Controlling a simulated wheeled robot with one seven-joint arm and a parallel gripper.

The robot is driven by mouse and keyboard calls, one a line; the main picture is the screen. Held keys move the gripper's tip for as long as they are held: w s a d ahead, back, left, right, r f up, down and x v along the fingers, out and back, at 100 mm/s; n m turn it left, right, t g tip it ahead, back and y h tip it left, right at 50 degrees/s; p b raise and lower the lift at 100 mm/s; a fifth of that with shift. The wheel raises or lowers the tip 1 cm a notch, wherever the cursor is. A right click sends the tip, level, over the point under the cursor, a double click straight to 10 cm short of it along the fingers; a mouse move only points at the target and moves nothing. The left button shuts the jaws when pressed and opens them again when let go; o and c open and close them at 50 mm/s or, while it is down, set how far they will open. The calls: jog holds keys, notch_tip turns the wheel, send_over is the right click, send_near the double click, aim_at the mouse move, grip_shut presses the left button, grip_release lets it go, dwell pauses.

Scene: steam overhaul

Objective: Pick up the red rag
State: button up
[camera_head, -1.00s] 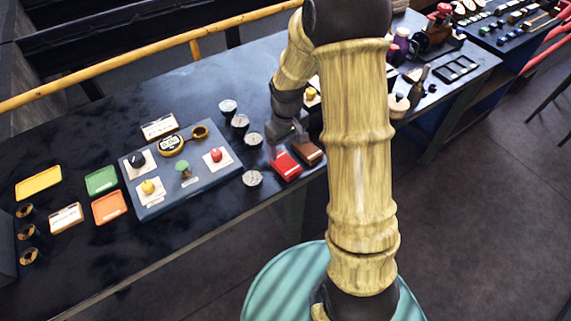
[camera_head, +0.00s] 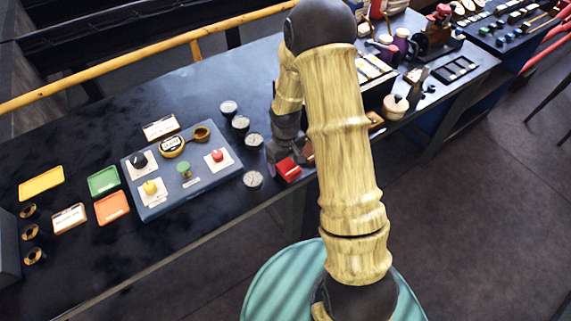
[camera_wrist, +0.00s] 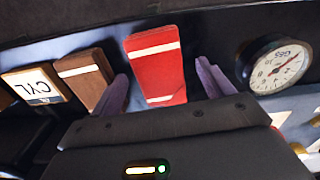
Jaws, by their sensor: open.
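The red rag (camera_head: 288,169) is a folded red block with a white stripe, lying on the dark bench near its front edge. In the wrist view the red rag (camera_wrist: 156,66) lies ahead, between the lines of my two fingers. My gripper (camera_head: 284,155) is just over the rag in the head view, which hides part of it. In the wrist view my gripper (camera_wrist: 162,82) is open, with one finger on each side of the rag's near end. I cannot tell whether the fingers touch it.
A brown folded rag (camera_wrist: 88,76) lies close beside the red one, with a CYL label (camera_wrist: 36,86) beyond it. A round gauge (camera_wrist: 276,67) lies on the other side. A blue panel (camera_head: 150,205) with knobs is to the left. The bench (camera_head: 95,260) front is clear.

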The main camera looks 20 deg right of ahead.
jog(key=shift+f, duration=0.4)
jog(key=c, duration=1.1)
